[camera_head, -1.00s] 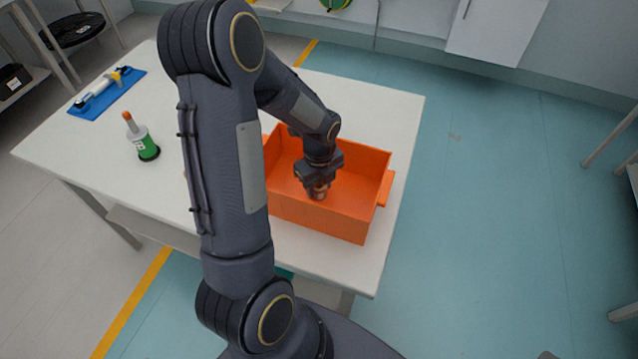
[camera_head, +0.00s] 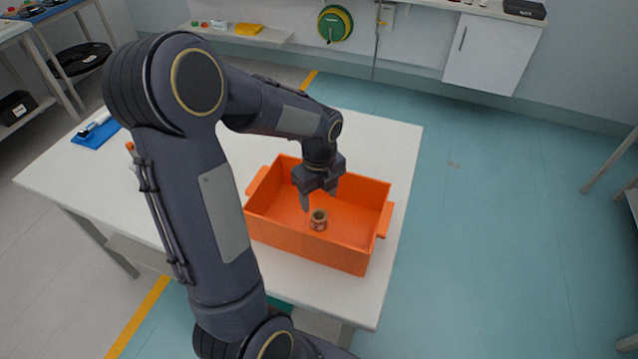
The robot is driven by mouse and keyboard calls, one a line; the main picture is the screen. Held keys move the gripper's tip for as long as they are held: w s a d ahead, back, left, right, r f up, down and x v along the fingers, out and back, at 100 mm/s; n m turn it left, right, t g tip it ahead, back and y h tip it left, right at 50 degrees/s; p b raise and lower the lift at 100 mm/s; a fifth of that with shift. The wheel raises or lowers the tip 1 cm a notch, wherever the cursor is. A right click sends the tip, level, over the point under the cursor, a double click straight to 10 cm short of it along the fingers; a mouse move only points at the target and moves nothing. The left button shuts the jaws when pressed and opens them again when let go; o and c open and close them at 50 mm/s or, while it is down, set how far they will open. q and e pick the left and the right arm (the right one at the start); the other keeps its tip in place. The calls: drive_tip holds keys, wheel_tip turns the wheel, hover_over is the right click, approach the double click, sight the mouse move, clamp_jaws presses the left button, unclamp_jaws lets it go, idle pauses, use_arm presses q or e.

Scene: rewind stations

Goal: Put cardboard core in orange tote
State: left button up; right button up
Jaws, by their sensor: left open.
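The orange tote (camera_head: 305,246) stands on the white table, near its right side. A small brown cardboard core (camera_head: 319,220) stands inside the tote, near the front wall. My left gripper (camera_head: 320,201) is open and empty above the tote, over and just behind the core, its fingers apart from it. My right gripper is not in view.
The white table (camera_head: 376,138) has bare room behind the tote. A blue mat (camera_head: 95,135) with a tool lies at the table's far left. An orange-tipped item (camera_head: 130,147) is mostly hidden behind my left arm. Teal floor lies right of the table.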

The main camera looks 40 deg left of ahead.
use_arm(q)
drive_tip(key=s+d+r+n+t+h, duration=0.2)
drive_tip(key=s+d+r+n, duration=0.3)
drive_tip(key=n, duration=0.6)
drive_tip(key=s+d+r+n+t+h, duration=0.1)
drive_tip(key=s+d+r+n+t, duration=0.2)
drive_tip(key=s+d+r+n, duration=0.3)
drive_tip(key=s+d+n, duration=0.1)
drive_tip(key=s+n, duration=0.3)
drive_tip(key=n, duration=0.2)
drive_tip(key=shift+s+t+h, duration=0.25)
drive_tip(key=shift+t+h, duration=0.05)
drive_tip(key=shift+h, duration=0.1)
drive_tip(key=shift+r, duration=0.1)
